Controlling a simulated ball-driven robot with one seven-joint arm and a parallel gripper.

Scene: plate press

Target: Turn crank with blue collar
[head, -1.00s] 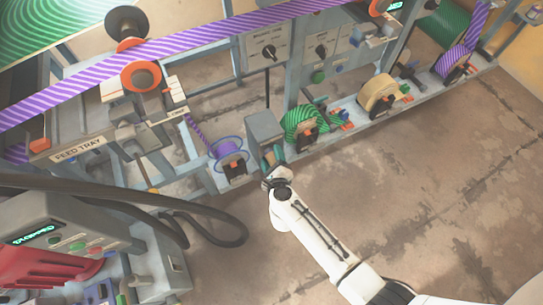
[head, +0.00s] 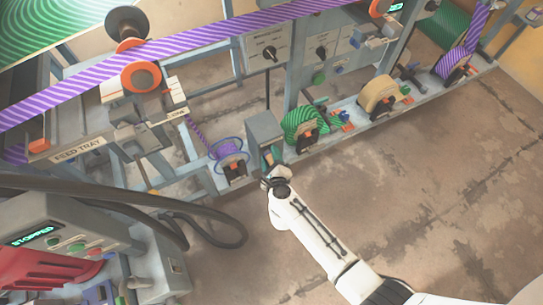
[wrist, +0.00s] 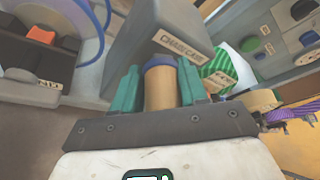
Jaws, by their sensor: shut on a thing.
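The crank handle (wrist: 159,88) is a tan cylinder with a blue collar (wrist: 160,61) at its far end, in the middle of the wrist view. My gripper (wrist: 160,82) has teal fingers, one on each side of the handle, and is shut on it. The handle stands in front of a grey box labelled like "CHAIN CASE" (wrist: 160,25). In the head view my gripper (head: 272,172) is at the foot of this grey box (head: 264,132), and it hides most of the handle. The crank's arm is not clearly visible.
A tan roll (head: 382,95) is farther right. Black cables (head: 150,205) and a console (head: 55,235) lie left. The floor (head: 400,170) at right is clear.

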